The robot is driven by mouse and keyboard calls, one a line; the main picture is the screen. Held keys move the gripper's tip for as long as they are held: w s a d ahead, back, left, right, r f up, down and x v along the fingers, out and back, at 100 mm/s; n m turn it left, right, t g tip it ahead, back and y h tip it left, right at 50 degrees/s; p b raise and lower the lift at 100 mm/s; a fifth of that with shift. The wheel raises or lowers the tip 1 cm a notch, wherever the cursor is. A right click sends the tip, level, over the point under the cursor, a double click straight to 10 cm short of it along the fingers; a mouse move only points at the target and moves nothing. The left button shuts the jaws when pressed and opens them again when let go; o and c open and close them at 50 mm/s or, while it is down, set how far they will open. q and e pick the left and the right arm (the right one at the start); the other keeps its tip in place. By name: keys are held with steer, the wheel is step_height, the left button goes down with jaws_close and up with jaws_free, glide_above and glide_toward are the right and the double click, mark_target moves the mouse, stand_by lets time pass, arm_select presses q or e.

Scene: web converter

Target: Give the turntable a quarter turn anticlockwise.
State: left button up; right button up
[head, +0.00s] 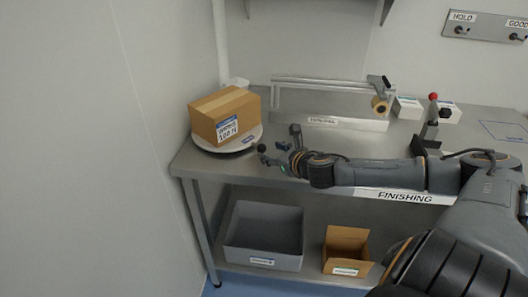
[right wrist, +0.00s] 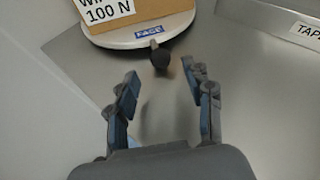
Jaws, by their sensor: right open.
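The turntable (head: 210,147) is a pale round disc at the left end of the steel table, with a blue FACE label on its rim. A closed cardboard box (head: 224,116) marked 100 N sits on it. My right gripper (head: 278,147) is open and empty, to the right of the knob. In the right wrist view the gripper (right wrist: 158,72) points at the knob, its fingers on either side. My left gripper is out of view.
A steel tape rack with a tape roll (head: 379,105) stands behind my right arm. A red-knobbed lever device (head: 432,125) and small white boxes are farther right. A grey bin (head: 264,236) and an open carton (head: 346,250) sit on the lower shelf. A wall stands close left.

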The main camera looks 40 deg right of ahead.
mark_target(264, 149)
steer(key=shift+p+x, duration=0.45)
steer(key=shift+x, duration=2.35)
jaws_close()
